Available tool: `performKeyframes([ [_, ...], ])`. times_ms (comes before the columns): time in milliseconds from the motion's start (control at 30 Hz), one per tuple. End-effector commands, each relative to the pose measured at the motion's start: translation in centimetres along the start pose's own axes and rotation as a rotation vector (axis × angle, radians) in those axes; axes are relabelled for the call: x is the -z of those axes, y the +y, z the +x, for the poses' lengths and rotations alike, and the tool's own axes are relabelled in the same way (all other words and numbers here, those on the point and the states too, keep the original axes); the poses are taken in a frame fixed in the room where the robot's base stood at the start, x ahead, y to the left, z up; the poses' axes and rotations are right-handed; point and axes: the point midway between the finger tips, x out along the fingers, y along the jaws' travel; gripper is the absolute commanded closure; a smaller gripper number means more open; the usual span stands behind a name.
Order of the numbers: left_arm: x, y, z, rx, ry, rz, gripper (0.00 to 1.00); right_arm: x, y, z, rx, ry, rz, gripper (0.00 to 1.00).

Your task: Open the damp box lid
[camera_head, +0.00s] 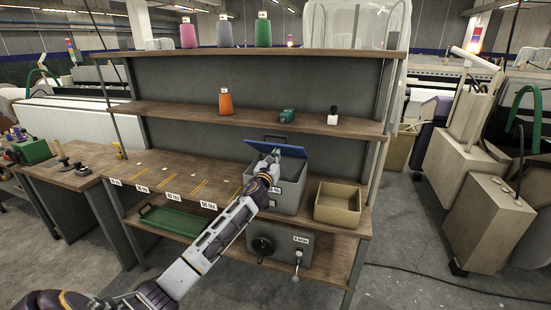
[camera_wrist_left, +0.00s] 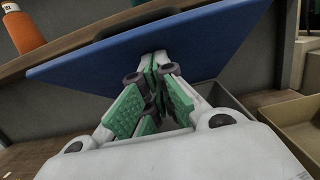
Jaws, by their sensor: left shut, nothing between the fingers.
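The damp box (camera_head: 287,200) is a grey bin on the middle board of the shelf unit. Its blue lid (camera_head: 285,149) is raised and tilted, with an open gap above the box rim. In the left wrist view the blue lid (camera_wrist_left: 215,45) spans the upper picture, and part of the grey box wall (camera_wrist_left: 228,98) shows below it. My left gripper (camera_head: 270,160) is at the lid, over the box. Its green-padded fingers (camera_wrist_left: 155,62) are shut and empty, with tips at or very near the lid's face; contact is unclear. My right gripper is not in view.
An open tan bin (camera_head: 338,204) stands just right of the box. An upper shelf (camera_head: 250,117) with an orange bottle (camera_head: 226,101) runs above and behind. A green tray (camera_head: 175,220) and a grey unit with a knob (camera_head: 280,246) sit below.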

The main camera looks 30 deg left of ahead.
Motion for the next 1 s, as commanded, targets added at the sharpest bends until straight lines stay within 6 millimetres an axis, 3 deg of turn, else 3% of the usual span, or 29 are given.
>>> performKeyframes([
  [400, -2.7, 0.0, 1.9, -0.001, -0.003, 0.000, 1.00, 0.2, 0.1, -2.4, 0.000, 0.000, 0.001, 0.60],
  [1000, -2.7, 0.1, 2.2, -0.001, -0.002, 0.000, 1.00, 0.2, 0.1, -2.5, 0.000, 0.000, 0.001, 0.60],
])
